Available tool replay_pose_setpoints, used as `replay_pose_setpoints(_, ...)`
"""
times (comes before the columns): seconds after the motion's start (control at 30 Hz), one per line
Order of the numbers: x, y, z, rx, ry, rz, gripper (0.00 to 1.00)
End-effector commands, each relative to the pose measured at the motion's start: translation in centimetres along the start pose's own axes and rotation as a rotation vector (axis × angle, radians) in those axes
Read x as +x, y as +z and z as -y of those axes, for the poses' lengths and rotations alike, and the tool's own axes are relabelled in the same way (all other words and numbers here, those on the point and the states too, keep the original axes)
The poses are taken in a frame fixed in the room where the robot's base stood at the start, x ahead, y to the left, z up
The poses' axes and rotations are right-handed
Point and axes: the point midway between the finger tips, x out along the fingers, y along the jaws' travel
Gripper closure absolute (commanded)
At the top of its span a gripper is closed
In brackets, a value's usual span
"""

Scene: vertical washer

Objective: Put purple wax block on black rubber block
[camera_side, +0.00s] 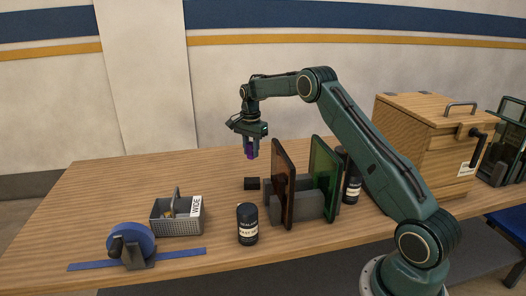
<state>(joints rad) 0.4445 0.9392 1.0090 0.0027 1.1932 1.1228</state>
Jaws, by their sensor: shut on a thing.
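My gripper (250,148) points down and is shut on the purple wax block (250,153), which it holds in the air above the table. The black rubber block (251,184) is a small dark block lying on the table, almost directly below the purple block in this view. A clear gap separates the two. The gripper fingers partly cover the purple block. From this one view I cannot tell how exactly the two blocks line up in depth.
Just right of the black block stands a grey rack (298,208) with upright brown (283,185) and green panels (324,170). A black labelled jar (247,224) is in front. A grey basket (176,218) and blue tape roll (131,241) are left. A wooden box (425,145) stands right. The back-left table is clear.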

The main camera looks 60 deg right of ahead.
Motion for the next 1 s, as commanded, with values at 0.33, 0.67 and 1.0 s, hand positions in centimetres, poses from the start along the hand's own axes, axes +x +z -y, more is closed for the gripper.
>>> replay_pose_setpoints(0.33, 4.6, 0.0, 0.0, 0.000, 0.000, 0.000, 0.96)
replay_pose_setpoints(0.67, 5.4, 0.0, 0.0, 0.000, 0.002, 0.001, 0.96)
replay_pose_setpoints(1.0, 8.8, 0.0, 0.0, 0.000, 0.000, 0.000, 0.96)
